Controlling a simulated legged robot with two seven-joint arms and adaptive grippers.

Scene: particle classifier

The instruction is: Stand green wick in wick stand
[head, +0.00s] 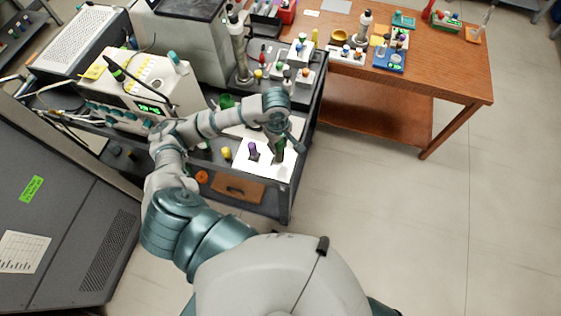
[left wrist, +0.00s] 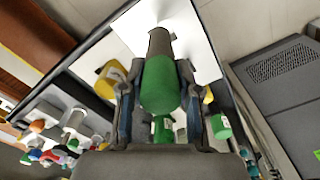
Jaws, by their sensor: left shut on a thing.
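My left gripper (head: 284,138) is shut on the green wick (left wrist: 162,84), over a white sheet (head: 246,167) at the cart's near right corner. In the left wrist view the green part sits between the two fingers (left wrist: 160,105). A dark grey cylinder (left wrist: 159,42) continues from its far end towards the white sheet. I cannot tell whether this is the wick's lower part or the wick stand, nor whether it touches the sheet. A purple-topped piece (head: 253,148) stands on the sheet left of the gripper. My right gripper is not in view.
A yellow piece (head: 226,153) stands left of the sheet. A white block with coloured pieces (head: 298,50) is farther back on the cart. An instrument with a green display (head: 148,106) is at left. A wooden table (head: 440,65) stands beyond, with clear floor at right.

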